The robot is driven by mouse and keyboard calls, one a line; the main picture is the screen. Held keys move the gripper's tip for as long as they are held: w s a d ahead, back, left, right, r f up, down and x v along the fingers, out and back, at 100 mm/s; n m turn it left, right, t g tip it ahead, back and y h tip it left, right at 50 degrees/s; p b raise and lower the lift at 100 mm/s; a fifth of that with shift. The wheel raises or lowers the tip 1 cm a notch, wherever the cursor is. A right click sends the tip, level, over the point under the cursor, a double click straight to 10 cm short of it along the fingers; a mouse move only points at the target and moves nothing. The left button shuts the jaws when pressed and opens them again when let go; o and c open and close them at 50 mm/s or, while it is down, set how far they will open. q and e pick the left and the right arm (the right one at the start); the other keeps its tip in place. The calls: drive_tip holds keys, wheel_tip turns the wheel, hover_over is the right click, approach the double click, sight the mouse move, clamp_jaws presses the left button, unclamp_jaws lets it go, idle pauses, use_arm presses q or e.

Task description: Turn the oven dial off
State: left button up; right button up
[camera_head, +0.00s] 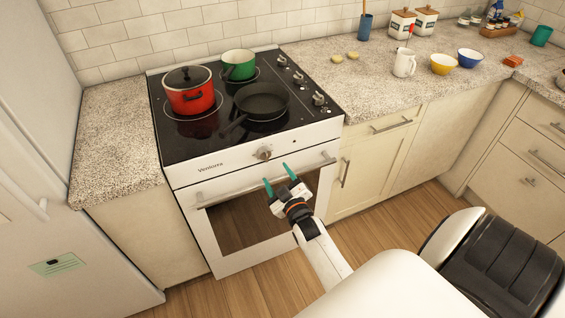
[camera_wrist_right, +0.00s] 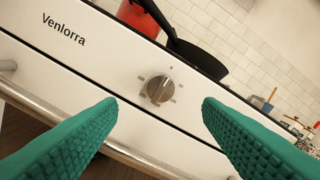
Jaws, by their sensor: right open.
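The oven dial (camera_head: 263,153) is a round silver knob on the white front panel of the stove, right of the "Venlorra" lettering. It also shows in the right wrist view (camera_wrist_right: 158,88), with short marks around it on the panel. My right gripper (camera_head: 277,178) is open and empty, in front of the oven door and just below the dial. In the right wrist view its two teal fingers stand apart, with the dial framed between and beyond them, not touched. My left gripper is not in view.
The oven door handle (camera_head: 225,192) runs across just below the panel. A red pot (camera_head: 190,96), a green pot (camera_head: 239,65) and a black pan (camera_head: 262,101) stand on the cooktop. More knobs (camera_head: 299,77) line its right side. Open floor lies in front.

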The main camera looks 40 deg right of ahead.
drive_tip(key=shift+v, duration=1.75)
drive_tip(key=s+a+f+g+y, duration=0.1)
drive_tip(key=s+a+f+g, duration=0.25)
drive_tip(key=f, duration=0.55)
drive_tip(key=s+a+f+g+y, duration=0.1)
drive_tip(key=s+a+f+g, duration=0.15)
drive_tip(key=s+f, duration=0.45)
drive_tip(key=s+a+f+g+y, duration=0.2)
drive_tip(key=s+a+f, duration=0.1)
drive_tip(key=f, duration=0.9)
drive_tip(key=s+a+f+g, duration=0.1)
drive_tip(key=s+f+g, duration=0.3)
drive_tip(key=s, duration=0.9)
drive_tip(key=s+a+f+m+g, duration=0.1)
drive_tip(key=s+f+g, duration=0.3)
drive_tip(key=s+f, duration=0.5)
drive_tip(key=s, duration=0.5)
drive_tip(key=shift+s+a+g, duration=0.15)
drive_tip(key=shift+s+g, duration=0.15)
drive_tip(key=shift+s, duration=0.05)
drive_tip(key=shift+f, duration=0.1)
